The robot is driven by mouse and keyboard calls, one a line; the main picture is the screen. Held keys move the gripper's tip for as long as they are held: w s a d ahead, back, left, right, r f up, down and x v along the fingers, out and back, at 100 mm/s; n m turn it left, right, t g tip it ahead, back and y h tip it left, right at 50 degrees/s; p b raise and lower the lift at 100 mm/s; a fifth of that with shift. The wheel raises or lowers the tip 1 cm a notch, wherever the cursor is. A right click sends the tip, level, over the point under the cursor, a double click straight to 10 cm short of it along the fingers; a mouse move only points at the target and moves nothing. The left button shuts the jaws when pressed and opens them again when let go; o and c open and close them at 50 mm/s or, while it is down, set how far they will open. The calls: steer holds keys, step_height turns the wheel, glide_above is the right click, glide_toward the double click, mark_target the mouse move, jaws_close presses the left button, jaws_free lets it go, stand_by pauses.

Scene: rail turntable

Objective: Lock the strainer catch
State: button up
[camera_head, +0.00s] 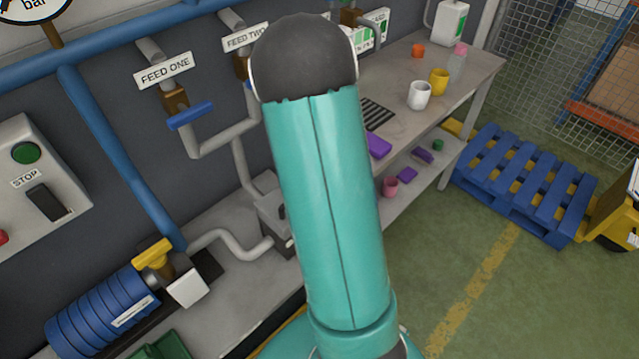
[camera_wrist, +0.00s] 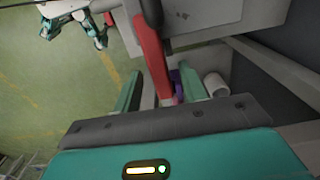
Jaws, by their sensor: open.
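In the wrist view my gripper (camera_wrist: 161,80) is open, with one green finger on each side of a red lever (camera_wrist: 152,55). I cannot tell whether either finger touches the lever. The lever's upper end meets a black part (camera_wrist: 152,12) beside a grey box-like body (camera_wrist: 215,18). I take the red lever to be the strainer catch, but no label shows. In the head view a grey housing (camera_head: 272,212) on the pipe run is partly hidden behind my teal arm. My gripper and the red lever are hidden there.
A bent grey pipe (camera_head: 232,242) and a blue ribbed cylinder (camera_head: 100,312) with a yellow handle (camera_head: 152,253) lie left of my arm. A bench (camera_head: 455,78) with cups stands at right. A blue pallet (camera_head: 525,180) lies on the green floor.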

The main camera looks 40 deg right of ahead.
step_height(320, 180, up, 14)
steer(key=shift+f, duration=0.2)
stand_by(0.6)
steer(key=s+a+r+n+t, duration=0.1)
steer(key=a+r+n+t, duration=0.1)
steer(key=a+r+n, duration=0.45)
steer(key=s+a+r+n+t, duration=0.1)
steer(key=s+a+r+n, duration=0.2)
steer(key=a, duration=0.7)
steer(key=s+a+r+n+t, duration=0.2)
steer(key=s+a+r+n, duration=0.2)
steer(key=s+a+n, duration=0.3)
steer(key=a+n, duration=0.1)
steer(key=a, duration=0.3)
steer(key=shift+s+t, duration=0.2)
steer(key=shift+t, duration=0.1)
steer(key=shift+a, duration=0.1)
